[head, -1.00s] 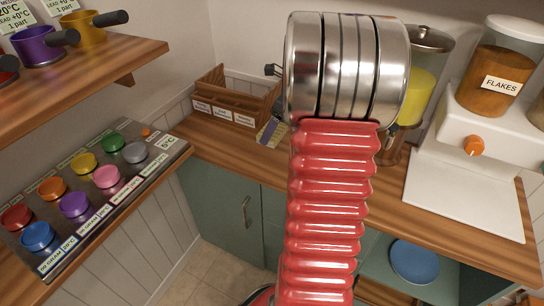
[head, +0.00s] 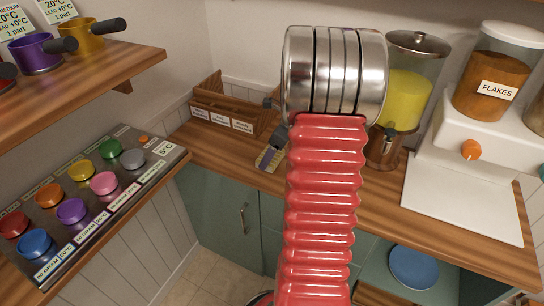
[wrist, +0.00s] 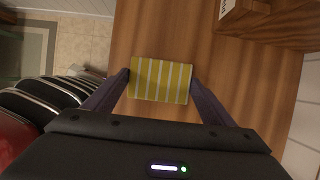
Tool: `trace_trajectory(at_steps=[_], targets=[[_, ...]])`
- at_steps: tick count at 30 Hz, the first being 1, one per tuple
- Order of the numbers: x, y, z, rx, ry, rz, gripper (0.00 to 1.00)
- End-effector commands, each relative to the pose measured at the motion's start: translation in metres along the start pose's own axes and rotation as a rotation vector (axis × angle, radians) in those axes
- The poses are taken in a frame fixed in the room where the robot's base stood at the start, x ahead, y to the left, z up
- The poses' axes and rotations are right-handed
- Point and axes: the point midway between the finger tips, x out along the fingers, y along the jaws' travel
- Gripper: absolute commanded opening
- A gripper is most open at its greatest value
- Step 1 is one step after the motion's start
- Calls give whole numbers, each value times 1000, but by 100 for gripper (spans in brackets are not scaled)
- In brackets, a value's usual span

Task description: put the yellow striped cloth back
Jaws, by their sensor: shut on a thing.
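The yellow striped cloth (wrist: 160,80) is a small flat piece with pale stripes, between the two fingers of my gripper (wrist: 161,77) in the wrist view. The fingers touch its left and right edges, and my gripper is shut on it. In the head view the cloth (head: 267,160) shows small over the wooden counter, just in front of the labelled wooden box (head: 222,121). My gripper (head: 277,143) is partly hidden there behind my arm. I cannot tell whether the cloth touches the counter or hangs just above it.
The box has several labelled compartments; its corner shows at upper right in the wrist view (wrist: 270,18). A panel of coloured pots (head: 90,190) and a shelf (head: 80,72) are left.

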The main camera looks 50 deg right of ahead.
Motion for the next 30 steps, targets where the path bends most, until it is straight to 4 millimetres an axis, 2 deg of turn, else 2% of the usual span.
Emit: trace_trajectory(at_steps=[4,15,16,23,30], targets=[[13,0,-6,0,1,0,53],[15,0,-7,1,1,0,53],[15,0,-7,1,1,0,79],[15,0,-7,1,1,-1,96],[14,-1,-7,1,0,-1,96]])
